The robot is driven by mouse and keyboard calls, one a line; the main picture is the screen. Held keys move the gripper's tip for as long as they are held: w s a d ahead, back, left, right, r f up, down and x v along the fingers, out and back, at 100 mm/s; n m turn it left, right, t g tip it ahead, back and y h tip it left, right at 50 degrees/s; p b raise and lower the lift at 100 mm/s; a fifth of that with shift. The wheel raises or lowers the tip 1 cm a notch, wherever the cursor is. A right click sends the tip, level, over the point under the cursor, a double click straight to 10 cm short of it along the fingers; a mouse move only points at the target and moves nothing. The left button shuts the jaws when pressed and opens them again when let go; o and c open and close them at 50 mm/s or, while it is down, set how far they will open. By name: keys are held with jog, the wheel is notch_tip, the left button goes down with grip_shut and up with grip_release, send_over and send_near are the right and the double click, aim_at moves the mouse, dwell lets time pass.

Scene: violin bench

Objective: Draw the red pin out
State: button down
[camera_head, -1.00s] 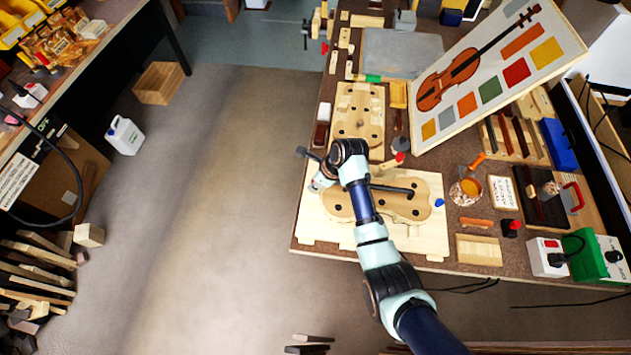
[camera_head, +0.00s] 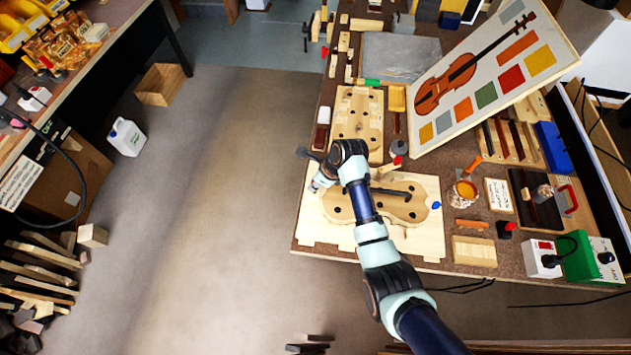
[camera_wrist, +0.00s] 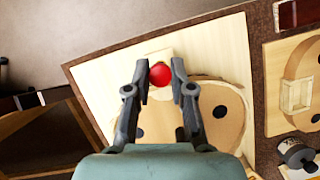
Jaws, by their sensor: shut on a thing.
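The red pin (camera_wrist: 160,75) shows in the wrist view as a round red head between my two fingertips. My gripper (camera_wrist: 160,72) is shut on it, one finger at each side. A small pale wooden block (camera_wrist: 158,57) lies just behind the head, at the edge of the light wooden board (camera_wrist: 110,88). The pin's shaft is hidden beneath its head, so I cannot tell how deep it sits. In the head view my arm covers the pin. A violin-shaped wooden plate (camera_head: 405,207) with dark round holes lies on the board.
A blue knob (camera_head: 436,205) sits at the board's right side. A second violin-shaped form (camera_head: 357,120) lies behind. Open floor (camera_head: 215,220) lies left of the bench.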

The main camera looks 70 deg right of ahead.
jog(key=shift+r+p, duration=0.3)
jog(key=shift+r, duration=0.1)
notch_tip(320, 180, up, 7)
jog(key=p, duration=0.8)
jog(key=shift+r+p, duration=0.1)
jog(key=shift+p, duration=0.25)
